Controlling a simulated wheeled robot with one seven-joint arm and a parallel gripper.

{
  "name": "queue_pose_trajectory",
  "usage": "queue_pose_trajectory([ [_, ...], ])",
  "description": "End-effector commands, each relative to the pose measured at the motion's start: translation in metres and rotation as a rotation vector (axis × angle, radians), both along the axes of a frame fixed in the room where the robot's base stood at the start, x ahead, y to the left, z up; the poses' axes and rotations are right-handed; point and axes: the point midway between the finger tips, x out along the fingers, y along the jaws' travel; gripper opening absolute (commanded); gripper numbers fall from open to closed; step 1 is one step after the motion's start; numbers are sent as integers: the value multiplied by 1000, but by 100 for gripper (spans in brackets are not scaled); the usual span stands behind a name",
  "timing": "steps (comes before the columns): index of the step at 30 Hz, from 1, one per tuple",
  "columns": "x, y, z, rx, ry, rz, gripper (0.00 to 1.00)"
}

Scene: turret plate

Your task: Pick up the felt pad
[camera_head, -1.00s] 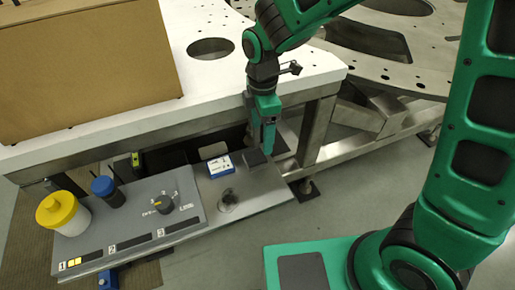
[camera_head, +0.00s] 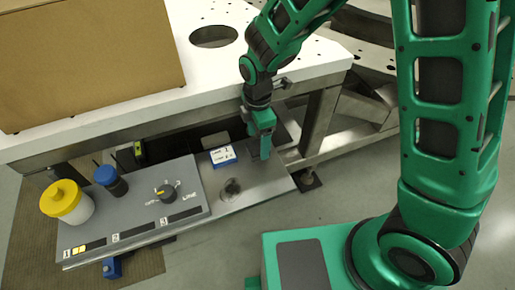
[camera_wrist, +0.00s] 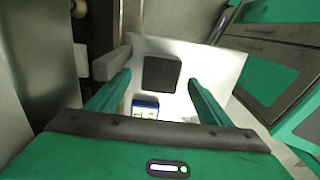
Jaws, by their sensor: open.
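The felt pad (camera_wrist: 161,73) is a dark, square pad lying flat on the pale shelf, seen in the wrist view. It is ahead of my gripper and lies between the lines of the two fingers. My gripper (camera_wrist: 160,80) is open and empty, its green fingers spread on either side of the pad's place in the picture. In the head view my gripper (camera_head: 261,150) points down over the right part of the shelf and hides most or all of the pad. I cannot tell the remaining height above the pad.
A small blue-and-white box (camera_head: 222,157) stands just left of my gripper and shows in the wrist view (camera_wrist: 145,106). A grey panel (camera_head: 140,215) with a knob, a blue-capped jar and a yellow-lidged jar lies further left. The white table top (camera_head: 150,105) overhangs behind.

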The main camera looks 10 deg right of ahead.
Motion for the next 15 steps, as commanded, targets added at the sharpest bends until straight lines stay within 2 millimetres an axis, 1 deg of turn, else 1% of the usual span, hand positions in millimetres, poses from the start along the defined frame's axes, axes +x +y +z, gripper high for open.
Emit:
queue_pose_trajectory([
  [1,-1,-1,-9,-3,3,0,73],
  [3,-1,-1,-18,-2,3,0,73],
  [6,0,-1,-27,-1,2,0,73],
  [9,0,-1,-32,0,0,0,73],
  [15,0,0,-32,1,0,0,73],
])
